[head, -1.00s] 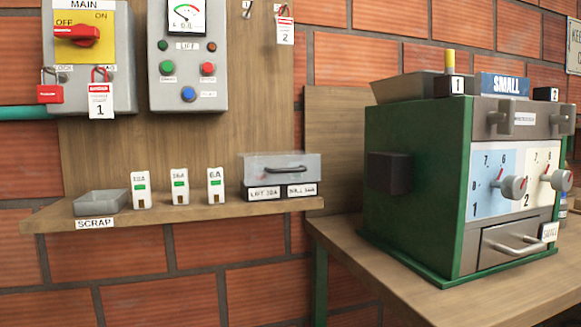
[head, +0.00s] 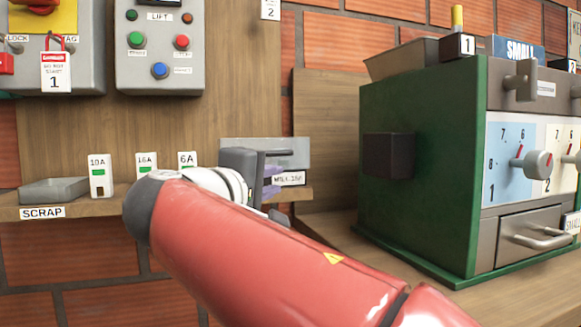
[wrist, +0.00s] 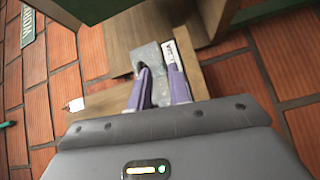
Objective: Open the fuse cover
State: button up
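The fuse cover (head: 296,148), a grey box-like lid with a dark handle (head: 287,153), sits at the right end of the wooden shelf and looks closed. A label strip is under its front. My gripper (head: 271,184) is in front of the cover, with purple fingers pointing at it. My arm and hand hide the cover's left part. In the wrist view the two fingers (wrist: 158,68) stand apart, with the grey cover (wrist: 150,54) showing between and beyond them. I cannot tell whether the handle lies between the fingertips.
Several white fuses (head: 101,176) and a grey scrap tray (head: 54,191) stand on the shelf to the left. A green machine (head: 420,170) stands on a bench to the right. Switch boxes (head: 160,45) hang above on a wooden board.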

aim_at(273, 154)
jog(key=shift+t, duration=0.7)
jog(key=w+r, duration=0.1)
jog(key=w, duration=0.1)
jog(key=w+r, duration=0.1)
jog(key=w, duration=0.1)
jog(key=w+d+r+p, duration=0.1)
jog(key=w+r, duration=0.1)
jog(key=shift+w, duration=0.4)
jog(key=shift+h, duration=0.3)
grip_shut()
